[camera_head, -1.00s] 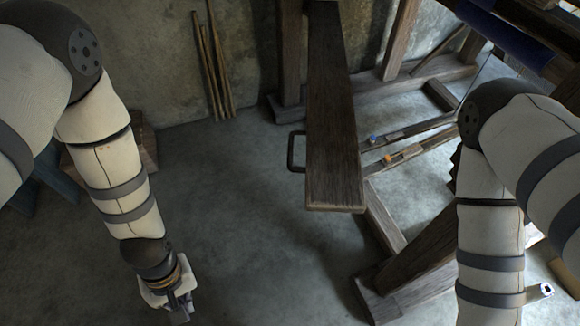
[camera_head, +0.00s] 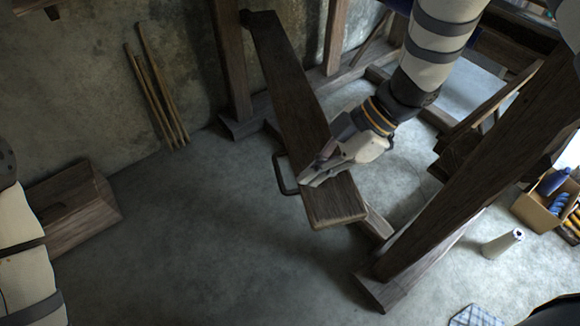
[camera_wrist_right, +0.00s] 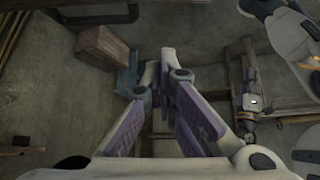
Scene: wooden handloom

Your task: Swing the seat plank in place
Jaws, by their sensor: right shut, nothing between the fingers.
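The seat plank (camera_head: 285,75) is a long dark wooden board in the head view. It runs from the loom post at the back towards the front, with its near end over open floor. A dark metal loop handle (camera_head: 278,175) sticks out from its left edge near that end. My right gripper (camera_head: 306,182) lies across the near part of the plank, its fingertips by the handle; I cannot tell whether they touch. In the right wrist view its fingers (camera_wrist_right: 158,72) are shut with nothing between them. Only part of my left arm shows at the left edge; its gripper is out of view.
A thick loom beam (camera_head: 480,165) slants right of the plank. Wooden sticks (camera_head: 155,90) lean on the back wall, and a wooden block (camera_head: 75,215) stands at the left. A box (camera_head: 545,205) and a pale cone (camera_head: 502,243) are at the right. Floor left of the plank is clear.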

